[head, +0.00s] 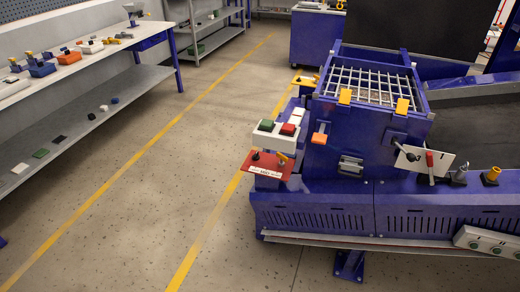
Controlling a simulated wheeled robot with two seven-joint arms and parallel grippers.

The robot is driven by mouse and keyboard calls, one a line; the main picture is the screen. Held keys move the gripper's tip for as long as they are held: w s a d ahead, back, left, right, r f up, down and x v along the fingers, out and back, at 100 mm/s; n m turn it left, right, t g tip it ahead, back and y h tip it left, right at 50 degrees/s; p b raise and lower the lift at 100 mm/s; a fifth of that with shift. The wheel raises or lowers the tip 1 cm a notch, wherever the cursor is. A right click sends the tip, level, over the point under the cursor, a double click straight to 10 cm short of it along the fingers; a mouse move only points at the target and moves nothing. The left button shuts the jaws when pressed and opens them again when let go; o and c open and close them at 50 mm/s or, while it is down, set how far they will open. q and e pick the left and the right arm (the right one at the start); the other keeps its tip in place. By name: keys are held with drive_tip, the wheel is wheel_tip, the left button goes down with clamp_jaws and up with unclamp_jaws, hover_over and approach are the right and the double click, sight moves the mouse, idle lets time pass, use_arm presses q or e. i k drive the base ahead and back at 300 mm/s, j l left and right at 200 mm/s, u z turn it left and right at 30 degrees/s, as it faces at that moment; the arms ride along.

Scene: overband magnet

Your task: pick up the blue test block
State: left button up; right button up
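A small blue block-like item (42,70) sits among other small objects on the upper shelf of the bench at the left. A yellow piece shows at its back edge. It is small in the picture, and I cannot tell for certain that it is the blue test block. Neither of my grippers is in view.
An orange block (69,58) sits right of the blue item on the grey bench (120,47). Several small items lie on its lower shelf (75,130). A large blue machine (350,160) with a grid-topped hopper stands at the right. The floor between yellow lines is clear.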

sight(294, 157)
drive_tip(key=i+j+u, duration=0.25)
drive_tip(key=i+u, duration=0.15)
drive_tip(key=i+j+u, duration=0.1)
drive_tip(key=i+u, duration=0.65)
drive_tip(key=i, duration=0.15)
drive_tip(key=i+z, duration=0.15)
drive_tip(key=i, duration=0.55)
drive_tip(key=i+j+z, duration=0.1)
drive_tip(key=i, duration=0.6)
drive_tip(key=i+l+z, duration=0.1)
drive_tip(key=i+z, duration=0.65)
drive_tip(key=i+j+z, duration=0.1)
drive_tip(key=i+z, duration=0.3)
drive_tip(key=i+j+z, duration=0.2)
drive_tip(key=z, duration=0.2)
drive_tip(key=i+z, duration=0.25)
drive_tip(key=z, duration=0.15)
drive_tip(key=i+z, duration=0.2)
drive_tip(key=z, duration=0.15)
drive_tip(key=i+j+z, duration=0.15)
drive_tip(key=z, duration=0.25)
drive_tip(key=i+j+z, duration=0.2)
drive_tip(key=z, duration=0.2)
drive_tip(key=i+j+z, duration=0.25)
drive_tip(key=i+l, duration=0.05)
